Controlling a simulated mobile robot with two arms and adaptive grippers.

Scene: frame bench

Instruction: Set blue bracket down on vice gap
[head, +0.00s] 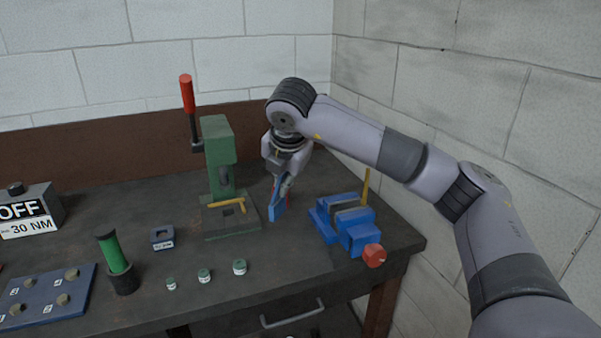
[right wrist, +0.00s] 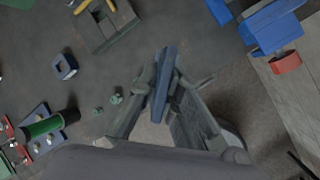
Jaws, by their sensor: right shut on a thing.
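My right gripper (head: 283,187) points down between the green press and the vice and is shut on the blue bracket (head: 277,205). The right wrist view shows the bracket (right wrist: 164,80) as a narrow blue bar, seen nearly edge-on, between the two fingers (right wrist: 163,92). The blue vice (head: 356,237) with the red knob stands to the right of the gripper, near the bench's right end. Its gap (head: 342,208) lies between the jaws, and no part sits in it that I can see. My left gripper is not in view.
The green arbor press (head: 219,158) with a red-tipped lever stands just left of the gripper. A yellow upright piece (head: 366,186) rises behind the vice.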

